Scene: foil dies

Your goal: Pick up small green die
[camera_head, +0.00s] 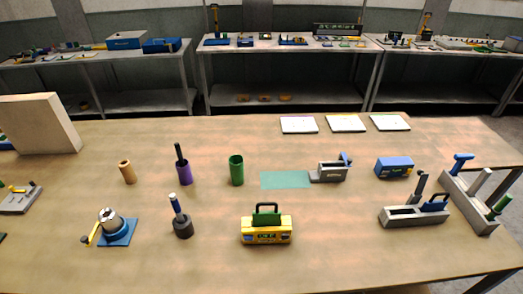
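Neither of my grippers shows in the head view. Several green things stand on the table, and I cannot tell for sure which is the small green die. A green open-topped cylinder (236,171) stands upright near the middle. A short green cylinder (501,205) sits tilted at the near end of a long grey tray (462,207) at the far right. A green piece with a dark handle (266,217) sits on top of a yellow box (266,237) at the front middle.
A purple cup (184,174), a tan cylinder (127,172) and a dark pot with a blue-topped tool (181,222) stand left of the green cylinder. A flat teal patch (286,180) lies right of it. A blue box (394,167) stands farther right.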

